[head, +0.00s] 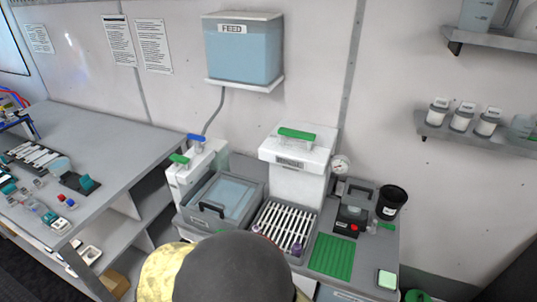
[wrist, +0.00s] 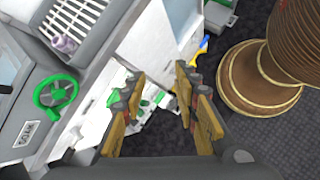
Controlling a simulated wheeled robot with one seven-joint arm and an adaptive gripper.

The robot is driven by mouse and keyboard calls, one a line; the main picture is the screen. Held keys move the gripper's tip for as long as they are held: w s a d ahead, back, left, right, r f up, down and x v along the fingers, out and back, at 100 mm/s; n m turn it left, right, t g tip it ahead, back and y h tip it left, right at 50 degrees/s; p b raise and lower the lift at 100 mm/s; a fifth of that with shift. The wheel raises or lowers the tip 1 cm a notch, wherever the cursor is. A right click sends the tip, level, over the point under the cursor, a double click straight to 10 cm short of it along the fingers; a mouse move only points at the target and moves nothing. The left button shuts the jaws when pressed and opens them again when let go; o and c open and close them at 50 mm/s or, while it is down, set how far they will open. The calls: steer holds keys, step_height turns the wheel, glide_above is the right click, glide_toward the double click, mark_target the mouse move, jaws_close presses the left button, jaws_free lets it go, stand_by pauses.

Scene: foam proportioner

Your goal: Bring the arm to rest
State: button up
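My gripper (wrist: 158,98) shows in the wrist view with its two yellow-brown fingers spread apart and nothing between them. It hangs in front of the grey and white bench, over the gap near the floor. In the head view, a dark rounded part of my arm with a yellowish part beside it fills the bottom centre, and the fingers are hidden there. The foam proportioner bench carries a lidded tank (head: 222,198), a slotted drain rack (head: 283,226) and a white box with a green handle (head: 297,160).
A green wheel valve (wrist: 56,92) is on the bench front, left of my gripper. A ribbed brown column on a round base (wrist: 262,80) stands to the right on dark floor. A feed tank (head: 243,52) and a cup shelf (head: 470,136) are on the wall. A side bench (head: 125,150) stands left.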

steer(key=s+d+r+m+y+b, duration=0.1)
steer(key=s+d+r+m+y, duration=0.2)
steer(key=d+r+m, duration=0.7)
steer(key=s+d+r+m+t+y+b, duration=0.1)
steer(key=s+d+r+m, duration=0.6)
steer(key=d, duration=1.3)
step_height(320, 180, up, 7)
steer(key=m+y+b, duration=0.1)
steer(key=m+y, duration=0.1)
steer(key=m, duration=0.1)
steer(key=shift+s+r+y, duration=0.2)
steer(key=shift+y, duration=0.1)
steer(key=shift+c, duration=0.3)
